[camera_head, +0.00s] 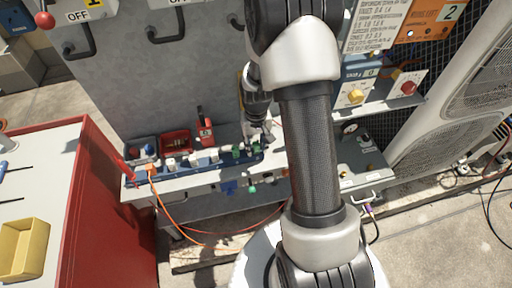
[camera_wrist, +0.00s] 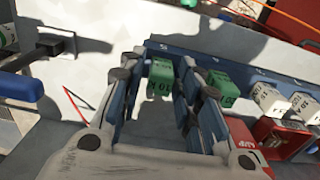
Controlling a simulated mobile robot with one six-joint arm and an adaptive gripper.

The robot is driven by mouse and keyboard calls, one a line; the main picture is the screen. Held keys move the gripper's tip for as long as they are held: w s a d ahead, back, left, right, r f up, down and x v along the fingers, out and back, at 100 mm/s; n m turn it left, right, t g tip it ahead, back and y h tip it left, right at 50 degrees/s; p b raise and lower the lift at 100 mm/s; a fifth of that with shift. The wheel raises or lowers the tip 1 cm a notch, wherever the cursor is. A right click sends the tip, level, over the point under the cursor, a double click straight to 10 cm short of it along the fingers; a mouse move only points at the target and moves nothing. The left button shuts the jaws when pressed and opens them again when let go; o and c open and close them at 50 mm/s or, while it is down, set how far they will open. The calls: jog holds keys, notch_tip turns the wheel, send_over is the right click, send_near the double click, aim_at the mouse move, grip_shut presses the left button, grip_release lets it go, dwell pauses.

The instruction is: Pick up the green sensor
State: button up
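In the wrist view, a green block marked with white characters (camera_wrist: 160,78) sits at the blue rail, between the fingers of my gripper (camera_wrist: 161,68). The fingers stand apart with a narrow gap beside the block; contact is not clear. A second green block (camera_wrist: 222,88) sits on the same rail just right of the right finger. I cannot tell from looks alone which one is the green sensor. In the head view, my gripper (camera_head: 264,133) points down at the right end of the blue rail (camera_head: 200,170), where small green pieces (camera_head: 237,153) show. My arm hides part of this area.
White blocks (camera_wrist: 270,98) stand along the rail, close to the second green block. A red box (camera_wrist: 280,137) lies near my gripper. A red cabinet (camera_head: 95,210) with a yellow tray (camera_head: 23,248) stands left. Cables (camera_head: 210,245) hang below the shelf.

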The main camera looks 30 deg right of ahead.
aim_at(256, 144)
jog(key=c, duration=0.6)
notch_tip(256, 144, up, 20)
jog(key=p, duration=0.6)
jog(key=o, duration=0.3)
grip_shut()
